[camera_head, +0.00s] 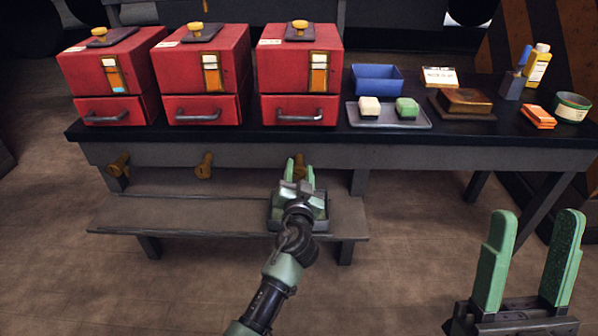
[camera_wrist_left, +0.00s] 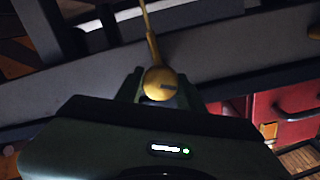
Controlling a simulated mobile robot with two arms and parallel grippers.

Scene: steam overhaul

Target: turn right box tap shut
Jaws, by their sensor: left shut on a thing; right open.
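Three red boxes stand in a row on the dark bench; the right box (camera_head: 299,78) is nearest the middle. Its brass tap (camera_head: 300,164) is below the bench's front edge and mostly hidden by my left gripper (camera_head: 300,172). My left gripper is shut on that tap, with one green finger on each side. In the left wrist view, the tap's round brass end (camera_wrist_left: 161,84) lies between the fingers, with a thin brass stem rising behind it. My right gripper (camera_head: 532,262) is open and empty at the lower right, away from the bench.
The left tap (camera_head: 119,165) and middle tap (camera_head: 204,166) stick out below the bench edge. A low shelf (camera_head: 170,214) runs beneath them. A grey tray (camera_head: 389,122) with two blocks, a blue bin (camera_head: 376,79) and a bottle (camera_head: 539,66) stand on the bench's right.

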